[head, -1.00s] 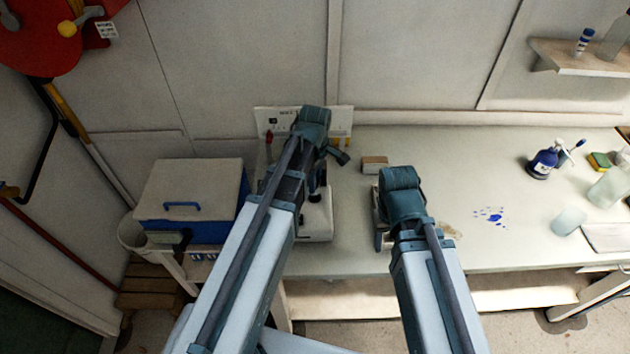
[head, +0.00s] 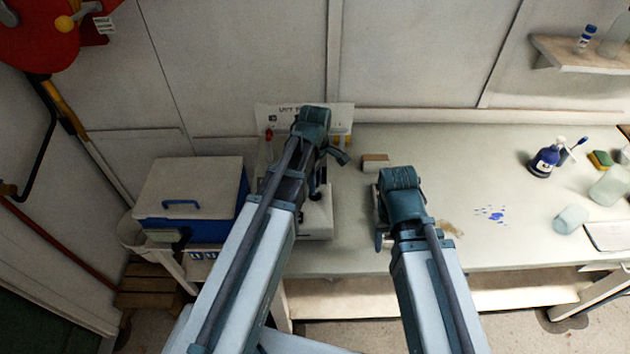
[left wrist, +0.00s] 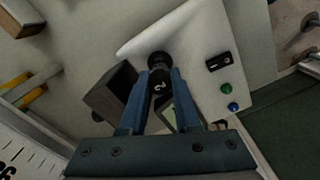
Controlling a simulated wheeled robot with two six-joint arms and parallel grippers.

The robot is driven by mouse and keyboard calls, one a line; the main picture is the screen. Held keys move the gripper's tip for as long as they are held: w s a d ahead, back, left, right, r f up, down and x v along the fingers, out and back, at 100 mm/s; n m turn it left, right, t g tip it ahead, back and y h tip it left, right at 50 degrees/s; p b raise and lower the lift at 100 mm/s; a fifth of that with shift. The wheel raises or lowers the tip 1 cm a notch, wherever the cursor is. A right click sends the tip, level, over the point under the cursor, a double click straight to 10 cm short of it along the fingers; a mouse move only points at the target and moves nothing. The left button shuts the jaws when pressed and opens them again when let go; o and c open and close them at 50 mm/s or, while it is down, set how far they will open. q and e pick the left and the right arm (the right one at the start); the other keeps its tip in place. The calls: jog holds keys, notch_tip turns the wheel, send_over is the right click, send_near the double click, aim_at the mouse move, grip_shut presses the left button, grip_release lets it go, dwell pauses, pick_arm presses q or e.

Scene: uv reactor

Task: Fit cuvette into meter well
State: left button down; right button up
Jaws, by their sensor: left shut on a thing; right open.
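The white meter (head: 317,222) stands on the bench's left end, partly hidden by my left arm. In the left wrist view the meter (left wrist: 190,35) shows a black switch, a green and a blue button, and a partly covered display. My left gripper (left wrist: 161,84) is shut on the cuvette, of which a dark cap (left wrist: 160,84) with a white mark shows. A black round part lies just beyond the cap, in line with it. I cannot tell whether the cuvette is in the well. My right gripper (head: 380,222) is open, low over the bench, right of the meter.
A blue cooler (head: 190,195) with a pale lid stands left of the meter. A small brown-and-white block (head: 375,163) lies behind my right gripper. A blue bottle (head: 544,161), beakers and a sponge (head: 600,159) are at the right.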

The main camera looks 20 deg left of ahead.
pick_arm(q)
jog(key=shift+f+b, duration=1.85)
jog(key=shift+f, duration=0.1)
pick_arm(e)
jog(key=shift+f, duration=1.95)
pick_arm(q)
jog(key=c, duration=0.5)
grip_release()
jog(key=shift+c, duration=0.2)
jog(key=shift+r, duration=0.2)
pick_arm(e)
jog(key=shift+r, duration=0.2)
pick_arm(q)
notch_tip(320, 180, up, 14)
jog(key=p, duration=1.4)
jog(key=shift+f, duration=0.2)
pick_arm(e)
notch_tip(320, 180, up, 14)
jog(key=shift+f, duration=0.2)
pick_arm(q)
jog(key=shift+f, duration=0.1)
pick_arm(e)
jog(key=shift+f, duration=0.1)
